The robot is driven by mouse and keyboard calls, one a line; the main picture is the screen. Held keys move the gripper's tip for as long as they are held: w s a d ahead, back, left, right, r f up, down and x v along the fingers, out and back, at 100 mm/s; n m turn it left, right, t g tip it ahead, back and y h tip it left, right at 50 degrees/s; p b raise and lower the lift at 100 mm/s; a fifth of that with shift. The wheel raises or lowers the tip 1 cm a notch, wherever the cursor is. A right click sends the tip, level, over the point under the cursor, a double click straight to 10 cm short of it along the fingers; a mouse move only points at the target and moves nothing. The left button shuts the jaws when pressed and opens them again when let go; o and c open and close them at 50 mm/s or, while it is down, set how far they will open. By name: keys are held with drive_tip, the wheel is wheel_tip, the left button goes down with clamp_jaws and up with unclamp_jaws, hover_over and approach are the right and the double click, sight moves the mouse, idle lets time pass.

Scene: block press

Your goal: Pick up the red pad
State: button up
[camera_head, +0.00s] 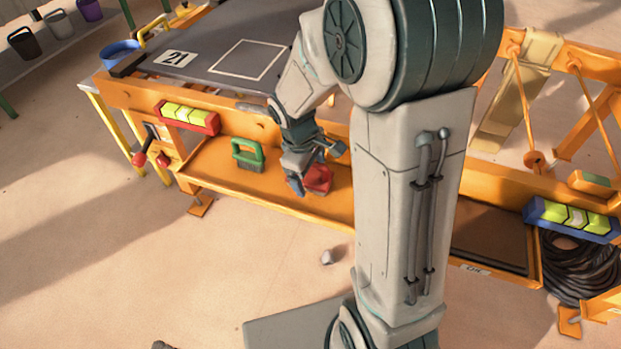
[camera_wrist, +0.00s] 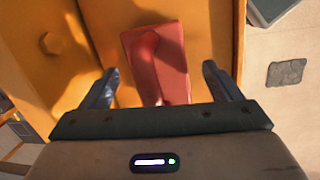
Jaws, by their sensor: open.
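The red pad (camera_head: 319,179) lies on the lower orange shelf of the press in the head view, right beside my gripper (camera_head: 297,178), which partly covers it. In the wrist view the red pad (camera_wrist: 172,62) is a rectangular block with a raised red handle along it. Its near end lies between the two blue fingers of my gripper (camera_wrist: 168,88), and most of it extends beyond the fingertips. My gripper is open, with a gap on each side of the pad. I cannot tell whether the fingers are low enough to reach around it.
A green-handled pad (camera_head: 249,155) stands on the same shelf to the left. A red box with yellow-green blocks (camera_head: 190,116) is fixed on the orange frame above. An orange shelf lip (camera_head: 270,204) runs along the front. A small grey stone (camera_head: 328,257) lies on the floor.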

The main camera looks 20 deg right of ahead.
drive_tip(key=c, duration=1.1)
drive_tip(key=shift+r, duration=0.15)
wheel_tip(320, 180, up, 4)
drive_tip(key=shift+r+p, duration=0.1)
drive_tip(key=shift+p, duration=0.95)
drive_tip(key=shift+s+d+r+p, duration=0.25)
drive_tip(key=shift+s+r+p, duration=0.3)
drive_tip(key=shift+s+r, duration=1)
drive_tip(key=shift+s+d+r+p, duration=0.2)
drive_tip(key=shift+s+r+p, duration=0.4)
drive_tip(key=shift+s, duration=1.7)
drive_tip(key=shift+s+d+r+p, duration=0.25)
drive_tip(key=shift+s+r+p, duration=0.2)
drive_tip(key=shift+s+r, duration=1.1)
drive_tip(key=shift+s+f, duration=0.4)
drive_tip(key=o, duration=0.5)
drive_tip(key=c, duration=0.3)
drive_tip(key=shift+w, duration=0.15)
drive_tip(key=shift+c, duration=0.2)
